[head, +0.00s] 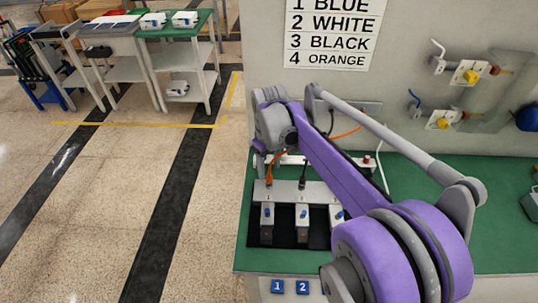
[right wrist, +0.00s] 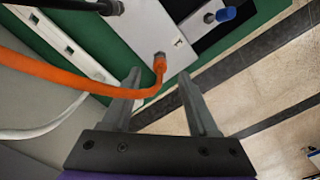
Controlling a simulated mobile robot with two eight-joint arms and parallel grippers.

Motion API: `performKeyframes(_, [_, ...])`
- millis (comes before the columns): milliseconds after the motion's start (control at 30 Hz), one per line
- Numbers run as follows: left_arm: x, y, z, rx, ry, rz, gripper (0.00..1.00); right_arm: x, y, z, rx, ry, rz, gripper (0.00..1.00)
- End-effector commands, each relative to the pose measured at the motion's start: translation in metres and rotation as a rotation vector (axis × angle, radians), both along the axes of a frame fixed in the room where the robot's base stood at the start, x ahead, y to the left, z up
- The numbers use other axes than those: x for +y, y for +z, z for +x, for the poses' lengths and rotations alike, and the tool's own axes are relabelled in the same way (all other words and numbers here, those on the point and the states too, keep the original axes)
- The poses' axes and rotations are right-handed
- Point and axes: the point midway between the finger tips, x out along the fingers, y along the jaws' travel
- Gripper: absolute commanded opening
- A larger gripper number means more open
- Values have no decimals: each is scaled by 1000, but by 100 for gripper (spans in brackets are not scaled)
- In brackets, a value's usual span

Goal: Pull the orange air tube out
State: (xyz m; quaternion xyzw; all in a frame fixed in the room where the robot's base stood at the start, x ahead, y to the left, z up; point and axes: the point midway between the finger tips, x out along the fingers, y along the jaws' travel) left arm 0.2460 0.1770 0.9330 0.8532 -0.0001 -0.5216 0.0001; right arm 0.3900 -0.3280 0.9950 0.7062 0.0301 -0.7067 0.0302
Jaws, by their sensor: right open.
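The orange air tube (right wrist: 70,78) runs in from the left of the right wrist view and bends down to a fitting on a light grey manifold (right wrist: 140,40). In the head view its end (head: 270,173) stands at the manifold (head: 290,190), above the number 1. My right gripper (right wrist: 159,78) is open, with its fingers on either side of the tube's bent end. The tube crosses the left finger in the picture; I cannot tell whether they touch. My left gripper is not in view.
A black tube (right wrist: 80,4) ends in a fitting beside the orange one, and a white tube (right wrist: 45,130) runs below. Blue-knobbed valves (head: 302,215) stand in front of the manifold on the green bench top (head: 430,215). A grey wall panel (head: 425,60) rises behind.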

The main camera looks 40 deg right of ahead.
Motion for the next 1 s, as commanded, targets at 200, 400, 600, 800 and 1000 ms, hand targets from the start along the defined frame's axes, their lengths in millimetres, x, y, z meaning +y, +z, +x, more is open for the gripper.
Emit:
performKeyframes(200, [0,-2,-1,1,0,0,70,0,-23,0,0,0,0,60])
performKeyframes(400, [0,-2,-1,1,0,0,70,0,-28,0,0,0,0,60])
performKeyframes(600, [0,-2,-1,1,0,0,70,0,-27,0,0,0,0,53])
performKeyframes(800, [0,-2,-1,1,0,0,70,0,-27,0,0,0,0,17])
performKeyframes(1000, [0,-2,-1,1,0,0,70,0,-27,0,0,0,0,0])
